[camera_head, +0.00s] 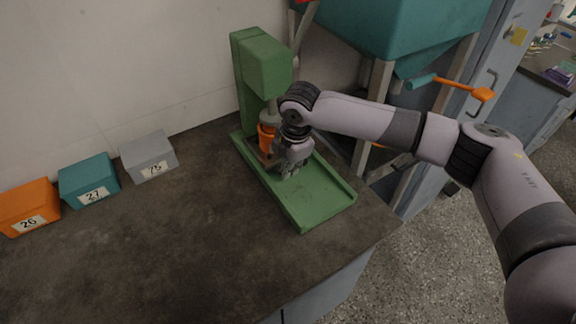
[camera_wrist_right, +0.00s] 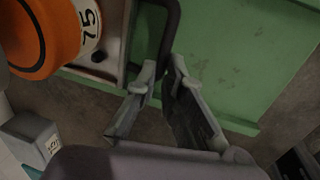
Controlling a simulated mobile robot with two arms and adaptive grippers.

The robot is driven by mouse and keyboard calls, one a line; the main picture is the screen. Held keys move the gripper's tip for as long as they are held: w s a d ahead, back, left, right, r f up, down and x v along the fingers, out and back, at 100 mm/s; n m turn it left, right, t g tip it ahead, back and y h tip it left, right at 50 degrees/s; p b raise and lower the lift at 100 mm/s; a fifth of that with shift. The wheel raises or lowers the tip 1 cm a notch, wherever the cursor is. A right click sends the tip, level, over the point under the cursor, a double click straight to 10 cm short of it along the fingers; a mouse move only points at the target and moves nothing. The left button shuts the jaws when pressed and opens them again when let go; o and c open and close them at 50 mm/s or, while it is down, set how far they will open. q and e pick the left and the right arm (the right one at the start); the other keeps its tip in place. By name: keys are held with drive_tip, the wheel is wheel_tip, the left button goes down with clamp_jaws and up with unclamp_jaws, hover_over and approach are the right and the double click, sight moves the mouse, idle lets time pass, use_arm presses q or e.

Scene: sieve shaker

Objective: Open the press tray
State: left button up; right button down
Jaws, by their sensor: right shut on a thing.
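The green press (camera_head: 262,65) stands at the back of the dark counter, with a green base (camera_head: 318,195) reaching forward. An orange container (camera_head: 266,138) is under the press head, partly hidden by my arm; in the right wrist view the orange container (camera_wrist_right: 40,38) has a label "75". Beside it shows a pale metal press tray (camera_wrist_right: 112,45) with a dark bar handle (camera_wrist_right: 170,35). My right gripper (camera_head: 290,174) is low over the green base. In the wrist view its fingertips (camera_wrist_right: 163,75) are shut on the handle's end. My left gripper is not in view.
Three lidded boxes, orange (camera_head: 28,203), teal (camera_head: 88,178) and grey (camera_head: 148,152), stand along the wall at left. A teal hopper (camera_head: 400,25) on metal legs is behind my right arm. The counter's (camera_head: 170,235) middle and front are clear.

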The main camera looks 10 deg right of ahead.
drive_tip(key=shift+s, duration=0.1)
drive_tip(key=shift+s+d+p, duration=0.1)
drive_tip(key=shift+s+p, duration=0.15)
drive_tip(key=shift+p, duration=0.25)
drive_tip(key=s+d+p, duration=0.1)
drive_tip(key=s+p, duration=0.2)
drive_tip(key=s+d+p, duration=0.2)
drive_tip(key=s+p, duration=0.1)
drive_tip(key=s, duration=0.1)
drive_tip(key=s+d+p, duration=0.1)
drive_tip(key=s+p, duration=0.2)
drive_tip(key=s, duration=0.1)
drive_tip(key=shift+d, duration=0.2)
drive_tip(key=shift+s+d+f, duration=0.1)
